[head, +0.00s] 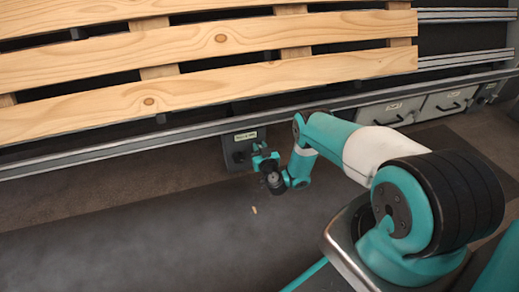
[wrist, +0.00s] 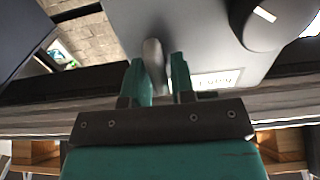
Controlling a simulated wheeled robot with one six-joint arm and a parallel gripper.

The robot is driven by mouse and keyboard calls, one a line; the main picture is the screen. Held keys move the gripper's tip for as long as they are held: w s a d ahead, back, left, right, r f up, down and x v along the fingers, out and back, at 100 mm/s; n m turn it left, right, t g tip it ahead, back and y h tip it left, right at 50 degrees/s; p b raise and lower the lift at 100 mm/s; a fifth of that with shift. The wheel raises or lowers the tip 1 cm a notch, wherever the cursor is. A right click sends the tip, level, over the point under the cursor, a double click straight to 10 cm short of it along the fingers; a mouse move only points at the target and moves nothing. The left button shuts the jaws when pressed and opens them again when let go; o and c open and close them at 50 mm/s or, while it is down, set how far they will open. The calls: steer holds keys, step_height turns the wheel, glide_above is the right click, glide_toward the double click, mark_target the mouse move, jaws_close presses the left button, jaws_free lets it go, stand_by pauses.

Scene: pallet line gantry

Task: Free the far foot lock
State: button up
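A grey lock box (head: 238,142) with a pale label and a dark knob (head: 238,157) sits under the pallet line's rail; I cannot confirm that it is the far one. My gripper (head: 262,152) is just right of and in front of it. In the wrist view, the box's grey face (wrist: 195,35) fills the upper middle, with a round dark knob (wrist: 265,22) and a label (wrist: 215,80). A grey lever (wrist: 153,62) shows between the teal fingers of my gripper (wrist: 160,75), close to the left finger. The fingers are apart; contact is unclear.
A slatted wooden pallet (head: 200,45) lies on the line above. Grey drawers (head: 445,101) with black handles are at right under the rail. A similar labelled unit (head: 487,92) is farther right. A small tan scrap (head: 254,210) lies on the mostly clear floor.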

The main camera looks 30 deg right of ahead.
jaws_close()
steer(key=shift+m, duration=0.3)
steer(key=m+p, duration=0.1)
steer(key=m, duration=0.2)
steer(key=shift+d+p, duration=0.2)
steer(key=shift+p, duration=0.1)
steer(key=m, duration=0.5)
steer(key=shift+s+d+f, duration=0.15)
steer(key=shift+d+f, duration=0.05)
steer(key=shift+f, duration=0.05)
steer(key=shift+d+f+m+b, duration=0.1)
steer(key=shift+f+m+b, duration=0.1)
steer(key=shift+m, duration=1.35)
steer(key=shift+d+f+m+b, duration=0.1)
steer(key=shift+m+b, duration=0.05)
steer(key=shift+m, duration=1.35)
steer(key=shift+f+m+b, duration=0.15)
steer(key=shift+m+b, duration=0.05)
steer(key=shift+m, duration=1.35)
